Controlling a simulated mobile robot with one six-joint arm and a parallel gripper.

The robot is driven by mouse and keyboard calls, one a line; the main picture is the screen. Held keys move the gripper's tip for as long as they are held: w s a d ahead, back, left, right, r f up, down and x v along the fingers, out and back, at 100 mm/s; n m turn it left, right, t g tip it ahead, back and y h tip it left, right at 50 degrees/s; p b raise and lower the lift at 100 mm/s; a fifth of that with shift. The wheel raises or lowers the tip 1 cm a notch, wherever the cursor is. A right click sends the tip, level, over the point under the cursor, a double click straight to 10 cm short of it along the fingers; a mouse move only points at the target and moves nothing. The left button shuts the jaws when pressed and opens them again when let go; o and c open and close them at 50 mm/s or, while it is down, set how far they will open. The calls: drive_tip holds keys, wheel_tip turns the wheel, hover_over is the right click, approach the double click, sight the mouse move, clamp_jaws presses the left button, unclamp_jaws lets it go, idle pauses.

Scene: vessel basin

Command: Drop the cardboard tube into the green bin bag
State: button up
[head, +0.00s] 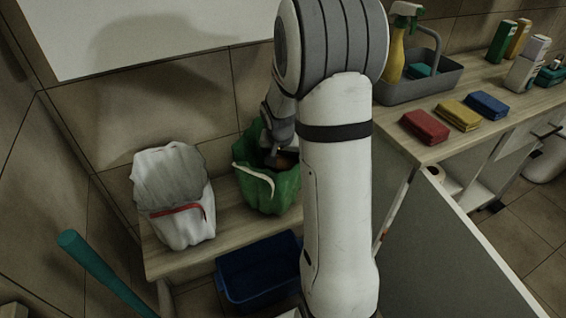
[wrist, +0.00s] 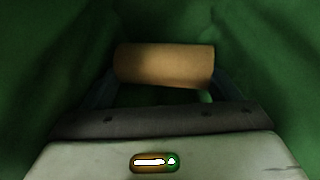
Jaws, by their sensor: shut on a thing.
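The brown cardboard tube (wrist: 165,65) lies crosswise between the fingers of my gripper (wrist: 163,85) in the wrist view. My gripper is shut on it. Green plastic of the bin bag (wrist: 40,50) surrounds the tube and gripper on all sides in that view. In the head view the green bin bag (head: 264,192) stands open on the wooden bench, and my gripper (head: 280,150) reaches into its mouth from above.
A white bag with a red tie (head: 175,195) stands left of the green bag on the bench (head: 232,222). A blue bin (head: 258,275) is below. At right, a counter holds sponges (head: 425,126), a grey caddy (head: 420,85) and bottles. A teal handle (head: 95,265) leans at left.

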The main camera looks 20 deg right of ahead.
drive_tip(key=shift+f, duration=0.55)
drive_tip(key=shift+f+b, duration=0.35)
drive_tip(key=o, duration=1.3)
drive_tip(key=shift+r, duration=0.1)
drive_tip(key=shift+r+p, duration=0.3)
drive_tip(key=shift+p, duration=0.15)
drive_tip(key=p+v, duration=0.2)
drive_tip(key=v, duration=1)
